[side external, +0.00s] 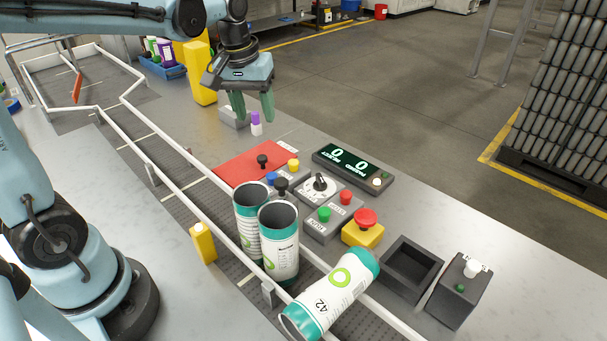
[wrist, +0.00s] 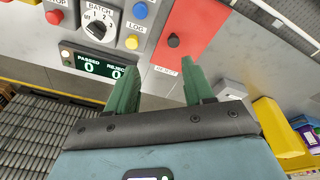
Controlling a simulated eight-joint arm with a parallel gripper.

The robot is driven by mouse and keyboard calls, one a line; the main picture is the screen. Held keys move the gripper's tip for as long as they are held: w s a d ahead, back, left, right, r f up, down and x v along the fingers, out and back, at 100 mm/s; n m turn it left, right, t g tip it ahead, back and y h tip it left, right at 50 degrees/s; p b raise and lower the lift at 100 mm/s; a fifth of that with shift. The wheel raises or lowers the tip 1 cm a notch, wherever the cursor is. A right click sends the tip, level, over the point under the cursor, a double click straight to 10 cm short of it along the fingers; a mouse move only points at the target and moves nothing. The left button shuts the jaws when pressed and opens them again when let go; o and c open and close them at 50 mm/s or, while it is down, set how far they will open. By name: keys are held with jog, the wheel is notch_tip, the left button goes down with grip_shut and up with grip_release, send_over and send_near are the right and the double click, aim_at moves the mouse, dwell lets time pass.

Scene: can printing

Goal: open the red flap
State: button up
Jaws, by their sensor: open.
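The red flap (side external: 240,165) lies flat and closed beside the conveyor, with a dark knob (side external: 262,160) standing on it. In the wrist view the red flap (wrist: 197,28) is ahead of the fingertips, with its knob (wrist: 173,40) slightly right of centre and a reject label below. My gripper (side external: 252,106) is open and empty, above the counter behind the flap and apart from it. Its two green fingers also show in the wrist view (wrist: 158,78), pointing toward the flap.
Buttons, a dial (side external: 318,185) and a display (side external: 350,163) crowd the flap's near right. Two cans (side external: 280,245) stand on the conveyor; another (side external: 333,295) lies tilted across its rail.

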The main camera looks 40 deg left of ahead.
aim_at(262, 157)
jog(key=w+a+f+n+g, duration=0.2)
jog(key=w+a+n, duration=0.1)
jog(key=w+a, duration=0.1)
jog(key=f, duration=1.2)
jog(key=shift+s+d+f, duration=0.1)
jog(key=shift+s, duration=0.15)
jog(key=shift+c, duration=0.3)
grip_shut()
